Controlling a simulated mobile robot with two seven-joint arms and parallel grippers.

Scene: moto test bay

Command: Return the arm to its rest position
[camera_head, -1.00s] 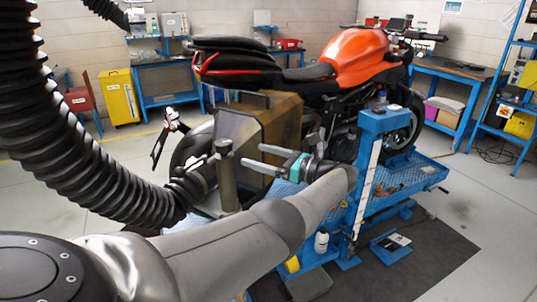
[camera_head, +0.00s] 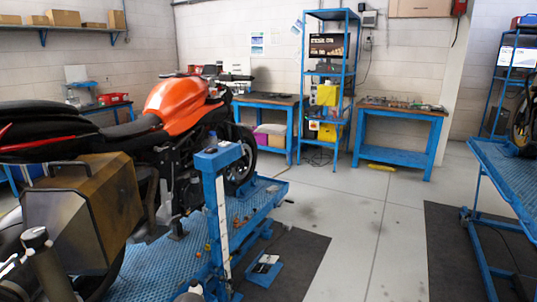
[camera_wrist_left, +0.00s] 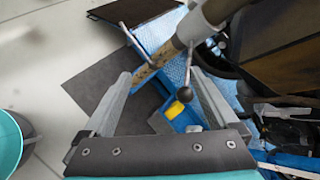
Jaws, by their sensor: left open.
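My left gripper (camera_wrist_left: 162,78) shows in the left wrist view with its two grey fingers spread wide. Nothing is between the fingertips. Below and beyond them lie the blue lift, a dark mat and a small yellow item (camera_wrist_left: 185,95). Neither arm's gripper shows in the head view. The motorcycle (camera_head: 178,106) with its orange tank stands on the blue lift (camera_head: 265,200) at the left of the head view. A brown-grey side case (camera_head: 100,205) is on its near side. The right gripper is out of sight.
A second blue lift (camera_head: 500,180) is at the right. A workbench (camera_head: 400,115) and shelf (camera_head: 328,80) line the back.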

